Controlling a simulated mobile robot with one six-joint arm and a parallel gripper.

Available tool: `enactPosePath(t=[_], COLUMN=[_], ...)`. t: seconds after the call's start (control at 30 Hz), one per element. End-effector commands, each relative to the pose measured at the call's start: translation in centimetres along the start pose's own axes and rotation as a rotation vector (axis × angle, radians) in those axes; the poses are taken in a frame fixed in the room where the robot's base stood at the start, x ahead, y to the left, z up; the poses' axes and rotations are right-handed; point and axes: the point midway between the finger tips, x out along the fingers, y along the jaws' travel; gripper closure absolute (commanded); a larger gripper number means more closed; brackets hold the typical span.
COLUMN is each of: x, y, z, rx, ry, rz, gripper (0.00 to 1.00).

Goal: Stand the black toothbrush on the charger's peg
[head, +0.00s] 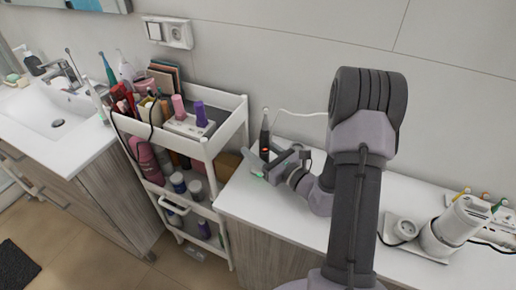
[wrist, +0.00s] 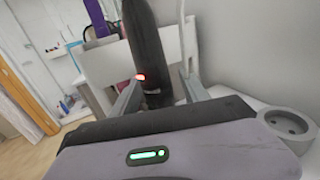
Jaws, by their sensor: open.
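The black toothbrush (head: 265,133) stands about upright at the left end of the white counter in the head view, with a red light on its handle. In the wrist view its dark handle (wrist: 149,45) rises between the two grey fingers. My gripper (head: 267,163) is open, with its fingers either side of the handle; it also shows in the wrist view (wrist: 160,92). A gap shows at the fingers, so they do not grip it. The foot of the toothbrush is hidden behind my gripper. I cannot make out the charger or its peg.
A white cart (head: 237,122) full of cosmetics stands left of the counter (head: 285,215). A thin white cord (head: 300,113) runs by the wall behind the toothbrush. A round grey socket (wrist: 290,124) is at the right. A white device (head: 455,225) stands far right.

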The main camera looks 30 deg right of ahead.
Motion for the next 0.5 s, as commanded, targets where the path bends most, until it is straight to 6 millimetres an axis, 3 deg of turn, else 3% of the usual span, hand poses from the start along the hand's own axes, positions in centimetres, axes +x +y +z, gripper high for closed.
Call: enactPosePath(t=[0.17, 0.5], x=[-1.4, -9.7], y=[-0.1, -0.2], z=[0.0, 0.1], rx=[0.002, 0.003], ry=[0.001, 0.001], rz=[-0.003, -0.008], gripper=[0.47, 0.47])
